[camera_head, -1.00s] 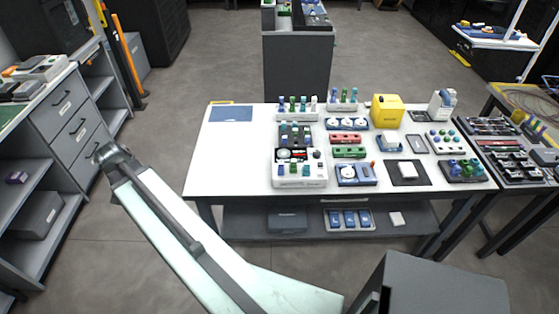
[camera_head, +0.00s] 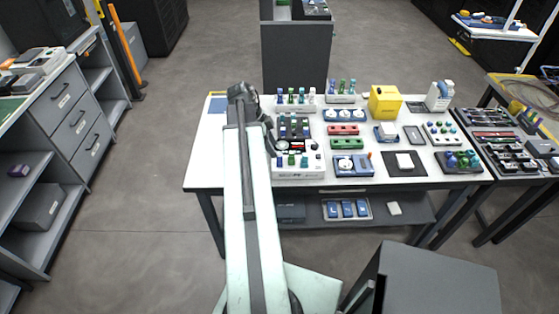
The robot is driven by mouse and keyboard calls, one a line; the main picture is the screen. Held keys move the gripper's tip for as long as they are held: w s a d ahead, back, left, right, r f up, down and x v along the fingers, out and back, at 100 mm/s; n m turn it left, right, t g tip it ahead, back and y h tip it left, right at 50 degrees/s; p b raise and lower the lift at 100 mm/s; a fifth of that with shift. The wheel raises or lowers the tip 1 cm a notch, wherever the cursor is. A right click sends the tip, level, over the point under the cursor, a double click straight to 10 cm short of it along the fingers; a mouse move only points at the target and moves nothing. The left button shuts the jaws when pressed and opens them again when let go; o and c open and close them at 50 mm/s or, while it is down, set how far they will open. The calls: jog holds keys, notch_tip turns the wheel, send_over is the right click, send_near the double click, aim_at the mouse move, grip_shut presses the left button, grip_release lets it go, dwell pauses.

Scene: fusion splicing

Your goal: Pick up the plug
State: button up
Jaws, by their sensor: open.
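Several small blue, green and purple upright pieces stand in holders on the white table. I cannot tell which of them is the plug. One group stands in the white front holder (camera_head: 299,172), and another in the white rack at the back (camera_head: 295,108). My gripper (camera_head: 271,148) hangs at the end of my arm, just left of the dark device (camera_head: 292,127) and the white front holder. It is open, with nothing seen in it. Its fingertips are small and dark here, and my arm hides the table's left part.
The white table (camera_head: 210,170) is crowded in its middle and right. A yellow box (camera_head: 384,102), a white bottle (camera_head: 440,96) and a dark mat (camera_head: 405,170) stand or lie there. A grey drawer cabinet (camera_head: 65,105) is at the left.

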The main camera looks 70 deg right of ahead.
jog(key=b+x, duration=0.5)
jog(key=shift+f, duration=0.2)
jog(key=shift+r, duration=0.2)
grip_shut()
notch_tip(320, 180, up, 10)
jog(key=p, duration=1)
